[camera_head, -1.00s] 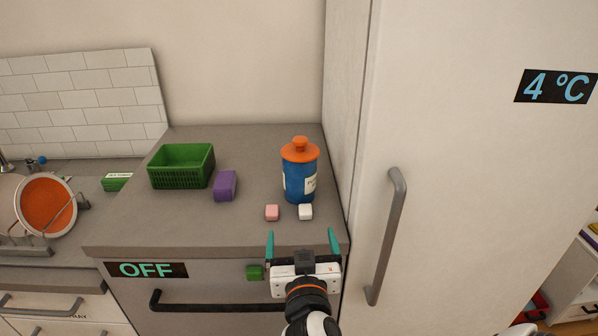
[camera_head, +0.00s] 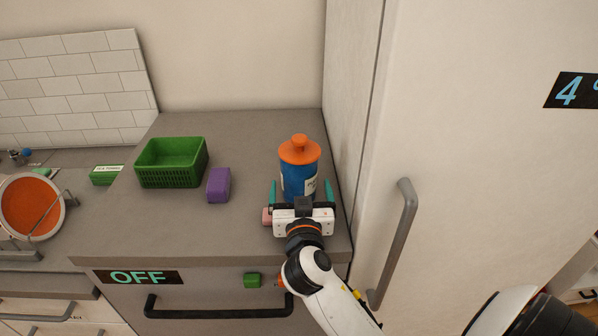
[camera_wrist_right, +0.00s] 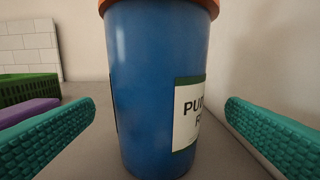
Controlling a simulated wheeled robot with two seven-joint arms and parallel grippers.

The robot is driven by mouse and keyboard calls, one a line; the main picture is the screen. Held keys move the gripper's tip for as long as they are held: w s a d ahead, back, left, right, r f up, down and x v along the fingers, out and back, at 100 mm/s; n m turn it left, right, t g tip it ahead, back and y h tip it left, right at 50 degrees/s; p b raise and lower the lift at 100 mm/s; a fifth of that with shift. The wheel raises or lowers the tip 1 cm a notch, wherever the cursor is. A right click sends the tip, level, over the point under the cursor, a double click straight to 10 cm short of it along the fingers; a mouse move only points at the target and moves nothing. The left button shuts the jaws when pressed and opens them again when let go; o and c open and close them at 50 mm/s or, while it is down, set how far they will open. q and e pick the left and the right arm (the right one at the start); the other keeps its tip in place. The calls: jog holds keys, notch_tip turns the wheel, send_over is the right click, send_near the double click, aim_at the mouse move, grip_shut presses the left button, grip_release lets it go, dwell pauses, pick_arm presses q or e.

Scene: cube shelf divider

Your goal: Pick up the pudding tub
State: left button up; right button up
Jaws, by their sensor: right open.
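The pudding tub (camera_head: 298,176) is a blue cylinder with an orange lid and a pale label. It stands upright near the back right of the grey counter. In the right wrist view the tub (camera_wrist_right: 150,90) fills the middle, its label partly readable. My right gripper (camera_head: 300,190) is open at the tub's front, with one teal finger on each side of it. In the wrist view, gaps show between the tub and both fingers. The gripper hides the tub's lower front in the head view. My left gripper is not in view.
A green basket (camera_head: 170,180) and a purple block (camera_head: 218,186) stand left of the tub. A pink block (camera_head: 266,216) is partly hidden beside my right gripper. The tall fridge (camera_head: 450,130) closes off the right side. The counter's front left is clear.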

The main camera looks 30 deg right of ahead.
aim_at(300, 143)
jog(key=p+x, duration=0.2)
jog(key=x, duration=0.2)
jog(key=shift+w, duration=0.2)
jog(key=shift+w+d+f, duration=0.1)
jog(key=shift+w+d, duration=0.05)
jog(key=shift+w, duration=0.05)
jog(key=c, duration=1.5)
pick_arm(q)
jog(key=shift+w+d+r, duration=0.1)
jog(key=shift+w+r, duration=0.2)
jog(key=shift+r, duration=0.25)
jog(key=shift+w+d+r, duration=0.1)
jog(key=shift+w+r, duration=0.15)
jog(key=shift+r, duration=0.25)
pick_arm(e)
jog(key=shift+o, duration=0.2)
notch_tip(300, 143, up, 10)
jog(key=shift+r, duration=0.15)
